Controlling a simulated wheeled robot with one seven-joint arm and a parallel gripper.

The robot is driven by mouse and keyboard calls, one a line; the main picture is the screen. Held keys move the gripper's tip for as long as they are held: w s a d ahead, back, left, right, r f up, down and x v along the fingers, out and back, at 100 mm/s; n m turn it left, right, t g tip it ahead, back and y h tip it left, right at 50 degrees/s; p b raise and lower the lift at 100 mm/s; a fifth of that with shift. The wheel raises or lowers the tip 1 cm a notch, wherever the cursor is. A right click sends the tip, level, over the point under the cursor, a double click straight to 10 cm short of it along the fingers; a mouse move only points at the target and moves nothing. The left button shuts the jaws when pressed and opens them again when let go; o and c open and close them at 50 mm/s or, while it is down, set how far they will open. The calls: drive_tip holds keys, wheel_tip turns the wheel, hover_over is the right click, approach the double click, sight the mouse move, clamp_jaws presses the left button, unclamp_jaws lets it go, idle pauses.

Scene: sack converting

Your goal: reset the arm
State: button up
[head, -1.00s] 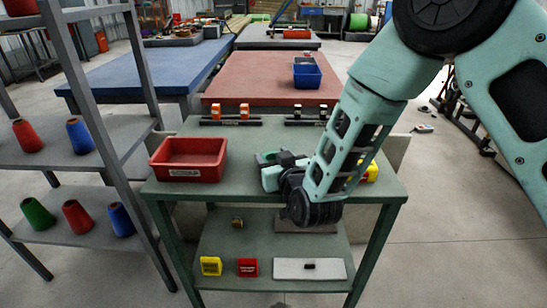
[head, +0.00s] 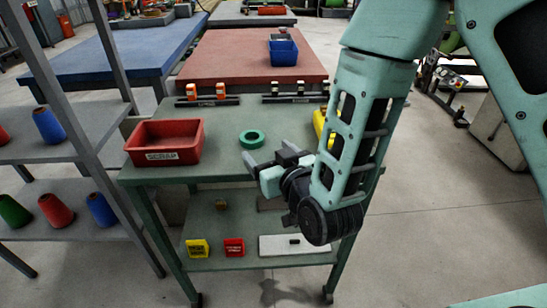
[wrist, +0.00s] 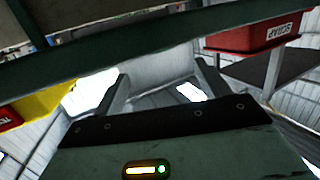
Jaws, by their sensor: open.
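My arm comes down from the upper right in the head view. My gripper (head: 266,156) is open, with nothing seen between its fingers. It is over the front part of the green bench top (head: 213,168), in front of a green ring (head: 252,139) and apart from it in the picture. In the wrist view the two dark fingers (wrist: 160,88) stand apart with empty space between them. My forearm hides part of the bench's right side.
A red SCRAP bin (head: 165,142) is at the bench's left. A yellow object (head: 320,122) is partly behind my forearm. A grey shelf with cones (head: 48,125) stands left. Floor at right (head: 430,220) is clear.

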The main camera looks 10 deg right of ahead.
drive_tip(key=shift+v, duration=1)
drive_tip(key=shift+w+a+r+g+b, duration=0.2)
drive_tip(key=shift+a+g+b, duration=0.1)
drive_tip(key=shift+a+b, duration=0.2)
drive_tip(key=s+a+n+g, duration=0.1)
drive_tip(key=s+n+g, duration=0.1)
drive_tip(key=s+g, duration=0.6)
drive_tip(key=s+d+r+n+g+h+p, duration=0.1)
drive_tip(key=s+d+r+g+h, duration=0.15)
drive_tip(key=s+d, duration=0.4)
drive_tip(key=s+d+r+g+h, duration=0.1)
drive_tip(key=s+d+g+h, duration=0.3)
drive_tip(key=s, duration=0.4)
wheel_tip(320, 180, up, 14)
drive_tip(key=y+p, duration=0.1)
drive_tip(key=p, duration=1.3)
drive_tip(key=shift+s+d+r, duration=0.2)
drive_tip(key=shift+s+d, duration=0.05)
drive_tip(key=shift+d, duration=0.2)
